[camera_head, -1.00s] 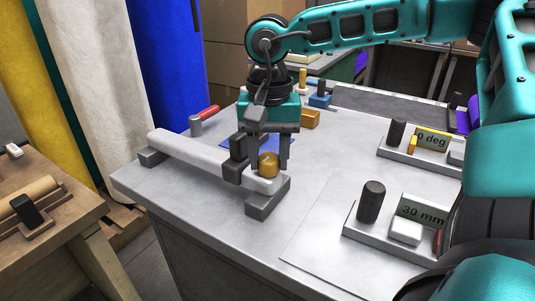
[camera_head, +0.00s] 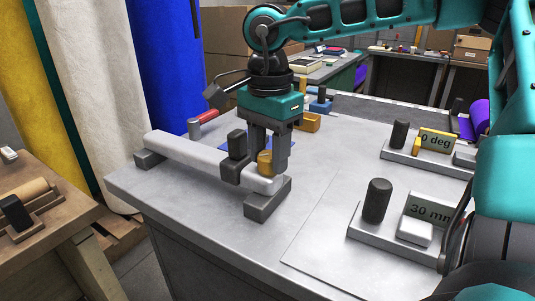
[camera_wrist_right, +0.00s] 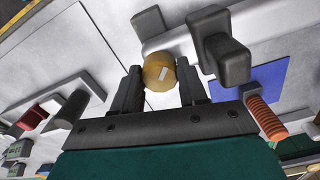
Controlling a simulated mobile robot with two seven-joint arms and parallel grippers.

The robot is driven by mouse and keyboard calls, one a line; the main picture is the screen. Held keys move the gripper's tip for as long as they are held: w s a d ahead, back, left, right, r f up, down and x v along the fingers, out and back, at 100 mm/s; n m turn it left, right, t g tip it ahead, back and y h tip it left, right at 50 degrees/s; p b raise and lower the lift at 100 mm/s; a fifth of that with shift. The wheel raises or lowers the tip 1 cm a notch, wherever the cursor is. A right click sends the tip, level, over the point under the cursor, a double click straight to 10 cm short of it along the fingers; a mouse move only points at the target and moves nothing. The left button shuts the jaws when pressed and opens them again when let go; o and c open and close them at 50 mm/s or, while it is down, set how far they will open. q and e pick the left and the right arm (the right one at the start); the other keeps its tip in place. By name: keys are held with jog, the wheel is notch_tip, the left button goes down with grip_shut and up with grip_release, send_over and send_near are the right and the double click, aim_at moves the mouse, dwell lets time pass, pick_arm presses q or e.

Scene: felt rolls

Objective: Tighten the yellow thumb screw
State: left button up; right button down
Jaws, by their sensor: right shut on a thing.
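The yellow thumb screw (camera_head: 265,158) stands upright at the near end of a pale bar (camera_head: 197,154). A dark grey clamp-like slider (camera_head: 235,160) sits on the bar just left of the screw, and a grey end block (camera_head: 266,200) supports the bar's near end. My right gripper (camera_head: 268,160) points down and is shut on the screw, one finger on each side. The right wrist view shows the screw's round top (camera_wrist_right: 157,68) with a white mark, between the two dark fingertips (camera_wrist_right: 159,88). My left gripper is not in view.
A "30 mm" station (camera_head: 400,233) and a "0 deg" station (camera_head: 425,158), each with a dark knob, stand on the right. A red-handled tool (camera_head: 208,116) and a blue patch (camera_head: 232,142) lie behind the bar. The front table surface (camera_head: 310,200) is clear.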

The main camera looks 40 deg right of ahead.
jog(key=m, duration=0.1)
jog(key=m+b, duration=0.1)
jog(key=m, duration=0.2)
jog(key=shift+f+m+b, duration=0.25)
jog(key=shift+m+b, duration=0.05)
jog(key=shift+b, duration=0.1)
jog(key=shift+r+m, duration=0.1)
jog(key=shift+m, duration=0.9)
jog(key=shift+f+m+b, duration=0.2)
jog(key=shift+m+b, duration=0.5)
jog(key=shift+m, duration=0.1)
jog(key=m+b, duration=0.1)
jog(key=m, duration=0.4)
jog(key=shift+s+m+b, duration=0.1)
jog(key=shift+m+b, duration=0.3)
